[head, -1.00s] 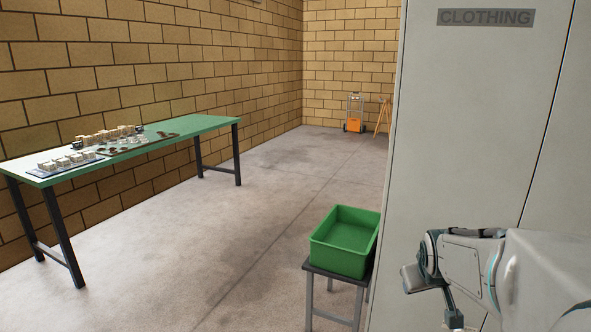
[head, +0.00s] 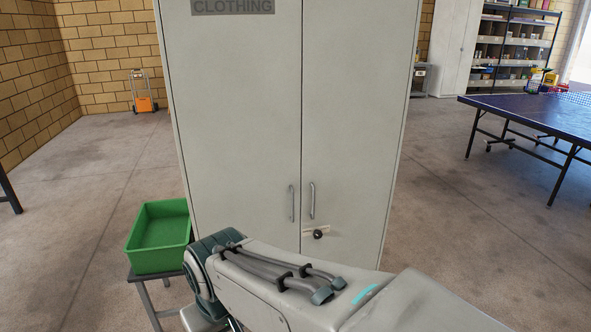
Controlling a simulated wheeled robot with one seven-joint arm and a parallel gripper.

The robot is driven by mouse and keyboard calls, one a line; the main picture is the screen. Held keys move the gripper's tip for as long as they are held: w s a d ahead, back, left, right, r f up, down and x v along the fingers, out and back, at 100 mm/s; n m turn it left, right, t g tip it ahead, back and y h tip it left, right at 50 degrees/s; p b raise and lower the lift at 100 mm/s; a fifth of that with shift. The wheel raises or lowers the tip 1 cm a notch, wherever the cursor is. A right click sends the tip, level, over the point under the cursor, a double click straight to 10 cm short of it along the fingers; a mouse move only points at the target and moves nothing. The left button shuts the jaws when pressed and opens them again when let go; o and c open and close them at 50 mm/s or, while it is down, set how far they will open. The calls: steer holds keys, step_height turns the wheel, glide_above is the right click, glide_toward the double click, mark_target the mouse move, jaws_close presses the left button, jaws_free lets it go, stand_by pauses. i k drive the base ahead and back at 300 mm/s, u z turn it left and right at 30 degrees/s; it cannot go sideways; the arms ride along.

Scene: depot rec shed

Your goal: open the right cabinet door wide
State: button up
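The grey cabinet stands straight ahead in the head view, with a CLOTHING label on its left door (head: 240,120). The right cabinet door (head: 358,110) is shut, flush with the left one along a dark centre seam. The right door has a vertical bar handle (head: 312,201) near the seam, and the left door has a matching handle (head: 291,203). A small dark round knob or latch (head: 318,234) on a pale strip sits below the right handle. My arm crosses the lower middle of the view in front of the cabinet. My gripper's fingers are not visible.
A green bin (head: 160,236) on a small stand is close to the cabinet's left side. A blue table-tennis table (head: 540,115) stands at the right, with shelving (head: 513,48) behind. An orange hand truck (head: 143,92) is at the back left. Floor right of the cabinet is clear.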

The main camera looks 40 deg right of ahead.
mark_target(356, 54)
steer(key=z, duration=2.3)
steer(key=i, duration=1.2)
steer(key=u, duration=0.45)
